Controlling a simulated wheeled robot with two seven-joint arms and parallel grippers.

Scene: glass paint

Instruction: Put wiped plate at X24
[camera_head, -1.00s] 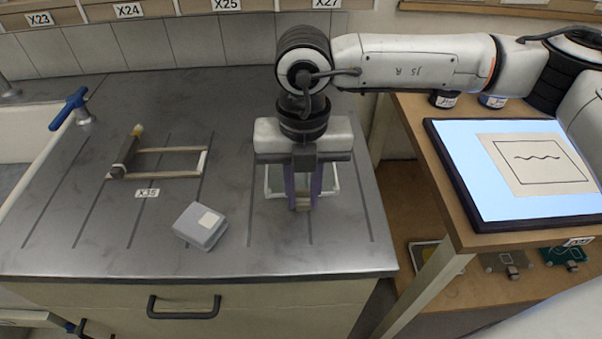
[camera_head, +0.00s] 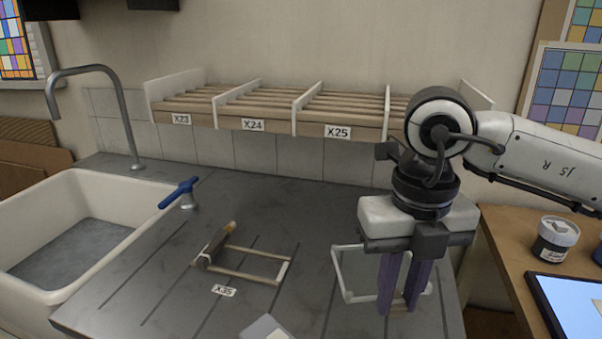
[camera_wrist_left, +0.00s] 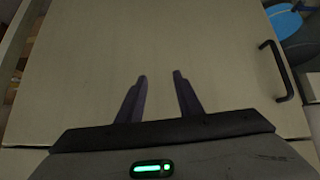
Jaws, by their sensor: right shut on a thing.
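My right gripper (camera_head: 403,300) is low over the right part of the counter, fingers pointing down, shut. A small brownish piece shows between its fingertips; I take it as the plate's edge, the rest hidden. A thin white frame (camera_head: 343,280) shows behind and around the fingers; whether it touches the plate is unclear. X24 (camera_head: 253,125) labels a slatted bay of the wall shelf, between white dividers. The bay looks empty. My left gripper (camera_wrist_left: 162,80) is open and empty in the left wrist view, in front of a pale cabinet front (camera_wrist_left: 90,60).
Bays X23 (camera_head: 181,119) and X25 (camera_head: 337,132) flank X24. A wooden rack (camera_head: 255,280) with a dark roller-like tool (camera_head: 212,248) lies by label X35. The sink (camera_head: 60,280) and tap are left.

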